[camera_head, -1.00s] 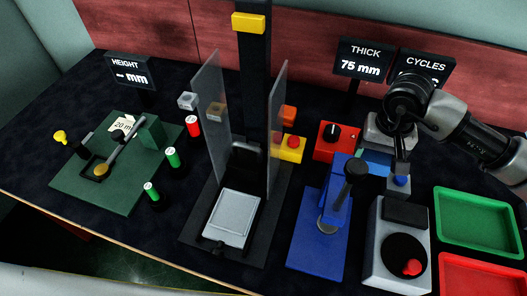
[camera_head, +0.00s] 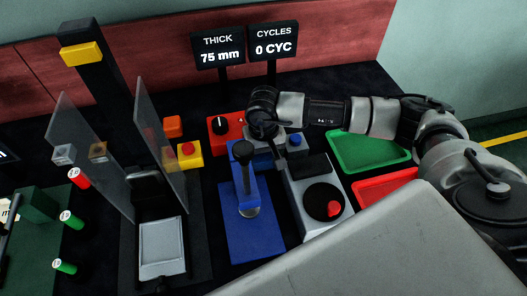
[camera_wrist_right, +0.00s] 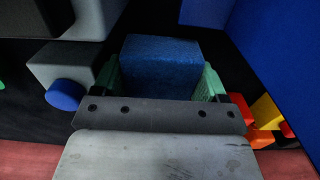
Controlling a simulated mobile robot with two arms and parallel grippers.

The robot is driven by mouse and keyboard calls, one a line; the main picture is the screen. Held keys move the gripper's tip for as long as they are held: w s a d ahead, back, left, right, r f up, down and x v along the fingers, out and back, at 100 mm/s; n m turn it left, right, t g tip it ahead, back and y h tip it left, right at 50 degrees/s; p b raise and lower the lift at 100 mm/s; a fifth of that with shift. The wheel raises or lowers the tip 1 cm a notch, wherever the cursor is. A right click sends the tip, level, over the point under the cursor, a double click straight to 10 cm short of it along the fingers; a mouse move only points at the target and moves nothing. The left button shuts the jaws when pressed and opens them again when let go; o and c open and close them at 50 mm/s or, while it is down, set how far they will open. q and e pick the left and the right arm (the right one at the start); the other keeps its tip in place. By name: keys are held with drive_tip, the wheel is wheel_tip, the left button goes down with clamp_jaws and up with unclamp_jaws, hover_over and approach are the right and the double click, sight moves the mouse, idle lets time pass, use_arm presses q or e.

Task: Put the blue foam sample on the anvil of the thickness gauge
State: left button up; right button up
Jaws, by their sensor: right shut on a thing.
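The blue foam sample (camera_wrist_right: 160,65) is a blue block between the green-padded fingers of my right gripper (camera_wrist_right: 160,85) in the right wrist view. The gripper is shut on it. In the head view my right gripper (camera_head: 266,140) points down just behind and right of the thickness gauge (camera_head: 243,200), and the foam is mostly hidden there. The gauge is a blue stand with a black-knobbed lever. Its small silver anvil (camera_head: 250,211) is low under the blue head and partly covered by it. My left gripper is not in view.
A grey box with a blue button (camera_head: 295,139) stands right beside the gripper. A red box with a black knob (camera_head: 224,125) is to its left. A grey unit with a black dial (camera_head: 322,200) stands right of the gauge. Green (camera_head: 362,152) and red (camera_head: 384,186) trays lie farther right.

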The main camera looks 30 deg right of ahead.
drive_tip(key=shift+f+b, duration=0.2)
drive_tip(key=shift+b, duration=0.1)
drive_tip(key=o, duration=0.7)
drive_tip(key=shift+r, duration=0.1)
